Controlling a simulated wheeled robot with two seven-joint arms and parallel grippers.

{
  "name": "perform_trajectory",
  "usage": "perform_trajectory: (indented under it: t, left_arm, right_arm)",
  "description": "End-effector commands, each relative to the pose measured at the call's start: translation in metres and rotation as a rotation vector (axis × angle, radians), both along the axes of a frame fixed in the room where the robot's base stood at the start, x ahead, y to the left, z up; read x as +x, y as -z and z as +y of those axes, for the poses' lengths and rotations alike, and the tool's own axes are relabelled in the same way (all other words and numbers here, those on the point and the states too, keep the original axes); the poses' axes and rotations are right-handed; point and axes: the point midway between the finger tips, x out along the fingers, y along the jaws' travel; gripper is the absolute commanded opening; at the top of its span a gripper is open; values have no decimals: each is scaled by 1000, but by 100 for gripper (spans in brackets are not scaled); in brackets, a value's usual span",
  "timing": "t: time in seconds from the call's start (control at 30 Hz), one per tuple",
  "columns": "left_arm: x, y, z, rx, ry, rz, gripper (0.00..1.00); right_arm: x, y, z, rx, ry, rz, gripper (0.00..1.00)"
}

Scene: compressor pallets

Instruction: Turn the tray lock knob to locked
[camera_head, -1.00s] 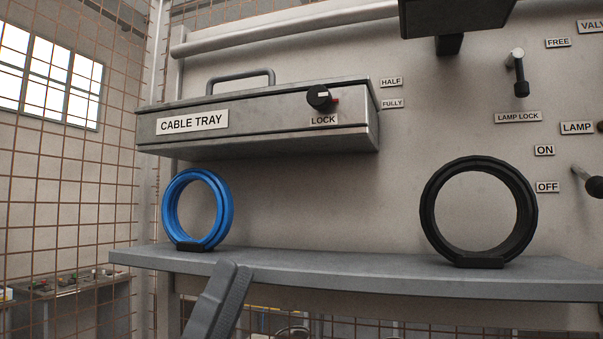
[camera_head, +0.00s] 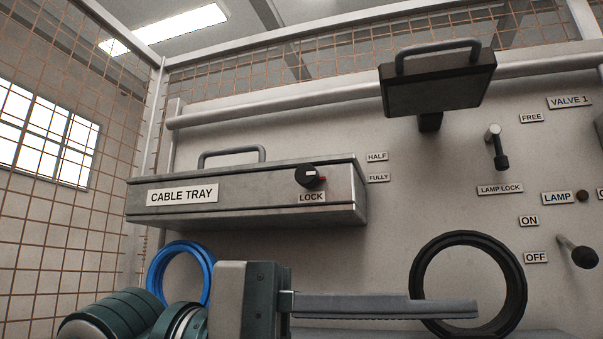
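The grey cable tray box (camera_head: 250,190) is mounted on the wall panel, with a handle on top. Its lock knob (camera_head: 307,175) is a small black round knob on the front face, above the LOCK label (camera_head: 312,197). A red mark shows at the knob's right and a small pale mark on its face. My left gripper (camera_head: 474,309) comes in from the lower left, its long fingers pointing right, below the tray and apart from the knob. The fingers overlap from this angle, so their gap is hidden. My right gripper is not in view.
A blue ring (camera_head: 155,273) and a black ring (camera_head: 515,278) stand below, partly covered by my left arm and fingers. HALF and FULLY labels sit right of the tray. A dark handled box (camera_head: 440,88), lamp lock lever (camera_head: 497,147) and lamp lever (camera_head: 580,254) project farther right.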

Motion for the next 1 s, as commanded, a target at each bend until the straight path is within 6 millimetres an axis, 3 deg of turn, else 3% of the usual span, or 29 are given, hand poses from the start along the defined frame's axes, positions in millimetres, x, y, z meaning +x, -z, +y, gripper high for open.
perform_trajectory:
  t: [0.17, 0.37, 0.63, 0.8, 1.0]
  left_arm:
    - [13, -7, -7, 158, -188, -354, 43]
    - [36, -33, 5, 328, -420, -713, 43]
    - [50, -103, 55, 554, -784, -1117, 43]
    - [38, -151, 96, 677, -1011, -1283, 43]
    - [21, -183, 127, 759, -1172, -1365, 43]
  right_arm:
    - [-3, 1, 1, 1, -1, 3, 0]
    - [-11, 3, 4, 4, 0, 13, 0]
    - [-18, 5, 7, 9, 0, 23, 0]
    - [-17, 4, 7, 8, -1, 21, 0]
    - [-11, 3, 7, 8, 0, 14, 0]
